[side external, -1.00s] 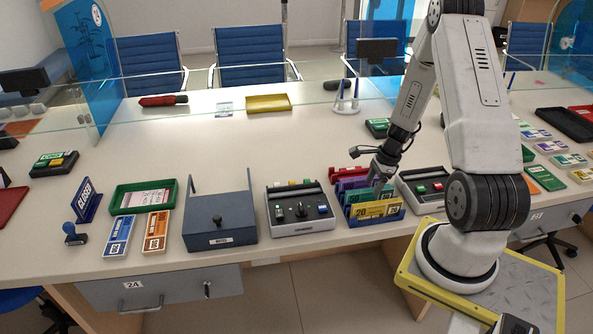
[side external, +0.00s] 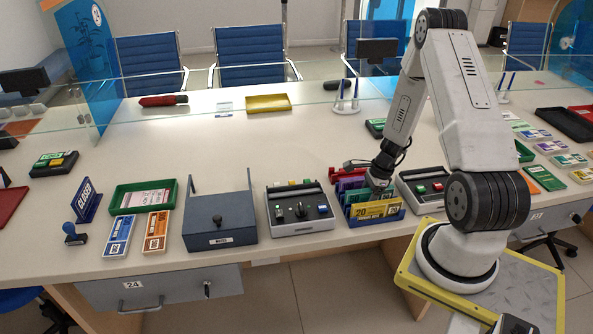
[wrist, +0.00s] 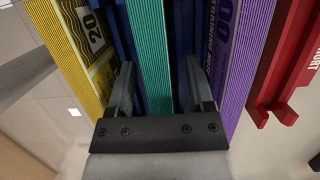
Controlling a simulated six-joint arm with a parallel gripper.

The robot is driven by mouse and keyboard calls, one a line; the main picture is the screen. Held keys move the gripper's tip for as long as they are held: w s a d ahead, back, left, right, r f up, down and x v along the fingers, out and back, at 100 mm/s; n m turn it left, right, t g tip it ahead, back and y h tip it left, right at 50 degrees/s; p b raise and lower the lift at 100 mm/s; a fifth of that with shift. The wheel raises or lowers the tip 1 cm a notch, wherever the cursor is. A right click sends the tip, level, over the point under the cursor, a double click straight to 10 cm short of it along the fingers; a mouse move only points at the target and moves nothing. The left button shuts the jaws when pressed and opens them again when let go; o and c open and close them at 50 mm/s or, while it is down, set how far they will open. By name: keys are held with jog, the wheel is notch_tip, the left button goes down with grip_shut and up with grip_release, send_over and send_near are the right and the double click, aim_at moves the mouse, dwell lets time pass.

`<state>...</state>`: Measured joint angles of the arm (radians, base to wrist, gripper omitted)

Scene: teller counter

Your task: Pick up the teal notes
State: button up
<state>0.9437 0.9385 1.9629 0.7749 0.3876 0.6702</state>
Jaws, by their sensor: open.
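The teal notes (wrist: 148,45) stand on edge as a thick stack in the wrist view, between the yellow notes (wrist: 68,40) and the purple notes (wrist: 238,50). My gripper (wrist: 159,65) is open, with one finger on each side of the teal stack. The left finger is in the gap towards the yellow notes, the right one in the gap towards the purple notes. In the side view my gripper (side external: 378,184) is down at the blue note rack (side external: 366,221), and hides part of the teal notes there.
A red holder (side external: 343,174) stands behind the rack. A grey box with knobs (side external: 301,222) is left of it, and another button box (side external: 424,189) is right of it. A dark blue box (side external: 218,236) stands further left. The counter's middle is clear.

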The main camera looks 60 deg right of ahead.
grip_shut()
jog(key=shift+r, duration=0.2)
jog(key=shift+r, duration=0.8)
jog(key=s+a+r, duration=0.8)
jog(key=s+r, duration=0.3)
jog(key=shift+s+a, duration=0.15)
jog(key=shift+a, duration=0.05)
